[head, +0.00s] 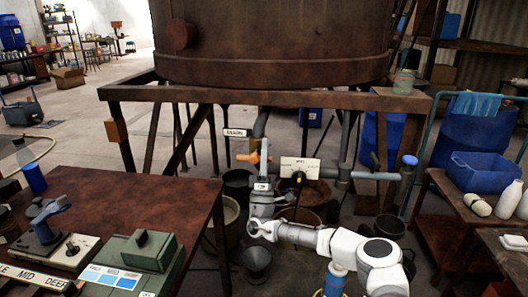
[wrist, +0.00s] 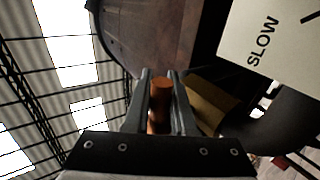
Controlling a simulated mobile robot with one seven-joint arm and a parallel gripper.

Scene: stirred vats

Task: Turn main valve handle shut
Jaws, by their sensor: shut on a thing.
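The main valve handle is orange and shows below the vat in the head view (head: 246,157), pointing to the left. My gripper (head: 264,153) reaches up to it from below. In the wrist view an orange-brown rounded end of the handle (wrist: 161,97) stands between the two dark fingers of my gripper (wrist: 161,85). The fingers are shut on it. The valve body and the handle's far end are partly hidden by my gripper.
A white sign (head: 300,169) is close right of my gripper; it reads SLOW in the wrist view (wrist: 270,38). A grey pipe (head: 375,175) with a blue end runs right. The rusty vat (head: 275,45) is above. Buckets (head: 257,262) stand below. A brown table (head: 165,200) is at left.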

